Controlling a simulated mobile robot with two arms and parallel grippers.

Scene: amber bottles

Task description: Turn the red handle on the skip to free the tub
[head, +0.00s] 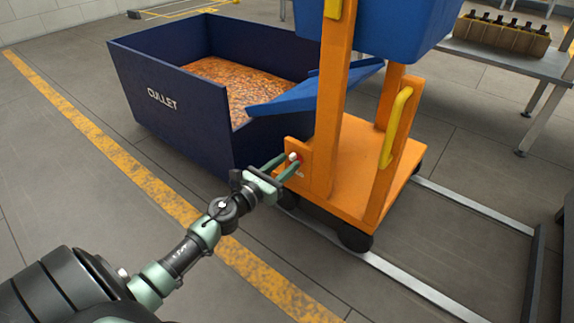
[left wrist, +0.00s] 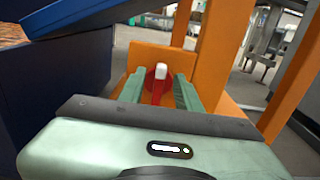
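The red handle (head: 299,163) with a white tip sits on a small orange plate at the lower left of the orange wheeled frame, beside the skip. In the left wrist view the red handle (left wrist: 158,88) points upright, white tip on top. My left gripper (head: 278,168) is open, its green fingers on either side of the handle, with a gap on each side in the left wrist view (left wrist: 160,92). The blue tub (head: 390,28) is held high in the orange frame (head: 335,110); its top is cut off. The navy skip (head: 165,105), marked CULLET, holds orange-brown bits. My right gripper is not in view.
A blue sloping lip (head: 290,98) reaches over the skip's edge. A yellow grab bar (head: 397,125) is on the frame's right post. A bench with a crate of bottles (head: 503,35) stands at the back right. Floor rails (head: 405,290) run beside the frame; the left floor is clear.

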